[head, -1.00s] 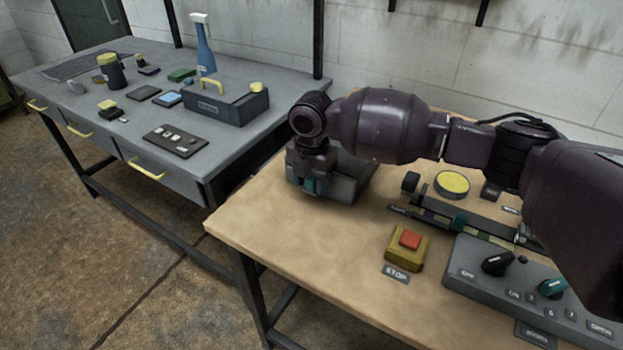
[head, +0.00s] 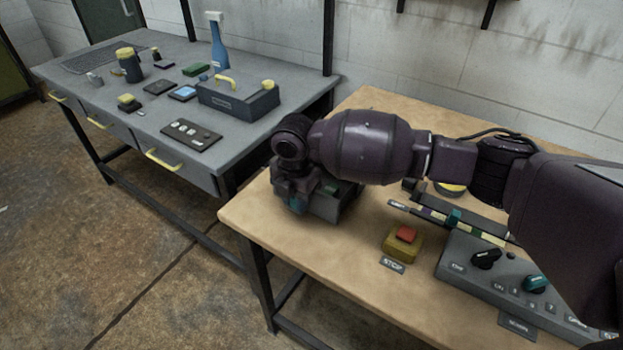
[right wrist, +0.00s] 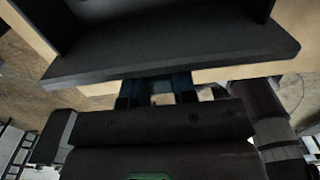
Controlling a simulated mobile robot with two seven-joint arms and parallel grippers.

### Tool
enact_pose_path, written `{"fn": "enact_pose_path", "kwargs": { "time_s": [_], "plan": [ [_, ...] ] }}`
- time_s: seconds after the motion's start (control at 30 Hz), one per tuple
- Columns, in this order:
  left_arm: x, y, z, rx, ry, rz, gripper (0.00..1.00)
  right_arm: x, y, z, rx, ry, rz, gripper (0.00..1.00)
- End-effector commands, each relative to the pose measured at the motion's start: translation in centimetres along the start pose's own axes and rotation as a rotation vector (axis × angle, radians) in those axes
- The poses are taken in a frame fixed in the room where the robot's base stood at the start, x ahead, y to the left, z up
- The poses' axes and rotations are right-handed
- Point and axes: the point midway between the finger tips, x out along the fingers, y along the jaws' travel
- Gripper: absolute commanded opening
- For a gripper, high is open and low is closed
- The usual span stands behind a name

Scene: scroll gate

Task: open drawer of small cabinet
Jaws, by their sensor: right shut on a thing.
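The small cabinet (head: 328,207) is a dark grey box near the left end of the wooden table, partly hidden behind my right arm. In the right wrist view, a dark drawer-like part (right wrist: 170,50) with a raised rim and a recessed inside fills the top. The fingers of my right gripper (right wrist: 158,92) are shut on the drawer handle just under its edge; the handle itself is mostly hidden. My left gripper is not in view.
A yellow stop box with a red button (head: 405,238) and a grey control panel (head: 510,285) stand right of the cabinet. The table (head: 300,255) is bare in front. A grey workbench (head: 110,95) with several items stands beyond a gap at left.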

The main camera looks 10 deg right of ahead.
Motion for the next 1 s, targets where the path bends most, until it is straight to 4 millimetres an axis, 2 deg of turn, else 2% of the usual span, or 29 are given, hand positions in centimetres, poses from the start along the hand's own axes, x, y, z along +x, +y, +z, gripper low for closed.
{"fn": "enact_pose_path", "kwargs": {
  "time_s": [0.03,0.2,0.6,0.63,0.77,1.0],
  "plan": [
    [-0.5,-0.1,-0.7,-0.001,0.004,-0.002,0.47,-0.8,0.1,-1.1,-0.005,-0.002,0.004,0.00],
    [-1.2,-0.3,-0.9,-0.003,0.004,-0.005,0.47,-0.4,0.0,-3.2,-0.002,-0.001,0.002,0.00],
    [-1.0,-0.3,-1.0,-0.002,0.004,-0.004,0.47,-0.1,0.0,-3.7,-0.001,0.001,0.001,0.00],
    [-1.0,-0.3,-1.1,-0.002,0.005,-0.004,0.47,-0.1,0.0,-3.7,-0.001,0.001,0.001,0.30],
    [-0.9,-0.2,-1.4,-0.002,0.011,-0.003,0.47,-0.1,0.0,-3.7,-0.001,0.000,0.001,0.50],
    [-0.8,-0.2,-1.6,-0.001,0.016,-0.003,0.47,-0.1,0.0,-3.6,0.000,0.000,0.001,0.51]
  ]
}}
